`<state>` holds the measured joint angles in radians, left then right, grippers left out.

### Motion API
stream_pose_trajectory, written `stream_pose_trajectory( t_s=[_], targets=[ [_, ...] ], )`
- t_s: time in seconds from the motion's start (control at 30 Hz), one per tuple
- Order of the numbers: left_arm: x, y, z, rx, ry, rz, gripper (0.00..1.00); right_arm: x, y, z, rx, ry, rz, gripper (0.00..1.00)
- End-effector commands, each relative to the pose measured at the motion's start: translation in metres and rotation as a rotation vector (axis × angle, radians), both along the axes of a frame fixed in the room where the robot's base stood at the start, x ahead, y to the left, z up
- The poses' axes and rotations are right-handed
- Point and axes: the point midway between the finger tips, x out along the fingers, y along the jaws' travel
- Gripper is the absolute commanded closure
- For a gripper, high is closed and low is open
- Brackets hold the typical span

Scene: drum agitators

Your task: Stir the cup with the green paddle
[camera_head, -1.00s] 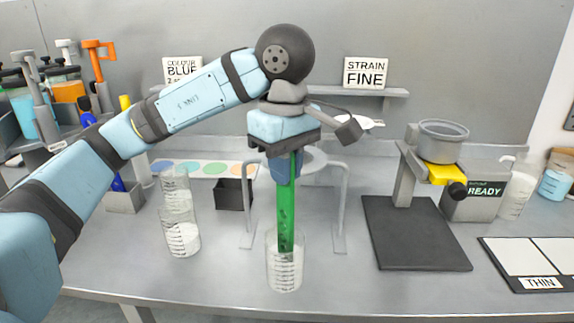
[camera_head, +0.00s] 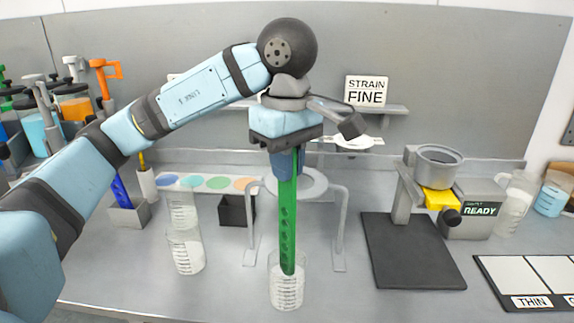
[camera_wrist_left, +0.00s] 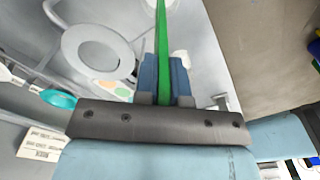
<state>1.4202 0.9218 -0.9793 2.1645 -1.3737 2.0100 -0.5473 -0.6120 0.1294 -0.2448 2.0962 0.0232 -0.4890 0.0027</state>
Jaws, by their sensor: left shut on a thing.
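My left gripper (camera_head: 287,162) is shut on the green paddle (camera_head: 287,220), which hangs nearly upright below it. In the left wrist view the green paddle (camera_wrist_left: 162,40) runs between the blue fingers (camera_wrist_left: 163,78). The perforated lower part of the paddle reaches the mouth of a clear graduated cup (camera_head: 287,290) at the front of the bench. Its tip appears inside the upper part of the cup; whether it touches the wall I cannot tell. My right gripper is not in view.
Two more clear beakers (camera_head: 187,252) stand to the left. A grey ring stand (camera_head: 340,225) is just behind the cup. A black-based stand with a metal pan (camera_head: 438,160) is at right. A black box (camera_head: 236,210) sits behind. The front right bench holds a THIN card (camera_head: 531,302).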

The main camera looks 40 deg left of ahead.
Motion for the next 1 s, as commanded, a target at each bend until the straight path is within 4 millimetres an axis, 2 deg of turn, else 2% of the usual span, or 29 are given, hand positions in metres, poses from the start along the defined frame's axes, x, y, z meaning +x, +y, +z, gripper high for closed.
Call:
stream_pose_trajectory(
  t_s=[0.03, 0.27, 0.7, 0.83, 1.0],
  targets=[
    [0.0, 0.0, 0.01, 0.0, 0.0, 0.0, 1.0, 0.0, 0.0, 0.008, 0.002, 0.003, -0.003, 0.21],
    [0.0, 0.0, 0.033, 0.0, 0.001, 0.0, 1.0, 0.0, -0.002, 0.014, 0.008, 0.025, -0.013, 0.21],
    [0.0, 0.0, 0.077, 0.0, 0.0, 0.001, 1.0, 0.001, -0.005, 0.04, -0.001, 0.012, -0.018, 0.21],
    [0.0, 0.0, 0.083, 0.0, 0.001, 0.001, 1.0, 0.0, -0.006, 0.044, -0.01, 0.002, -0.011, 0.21],
    [0.0, 0.0, 0.083, 0.0, 0.001, 0.001, 1.0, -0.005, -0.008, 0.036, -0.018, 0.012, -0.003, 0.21]
  ],
)
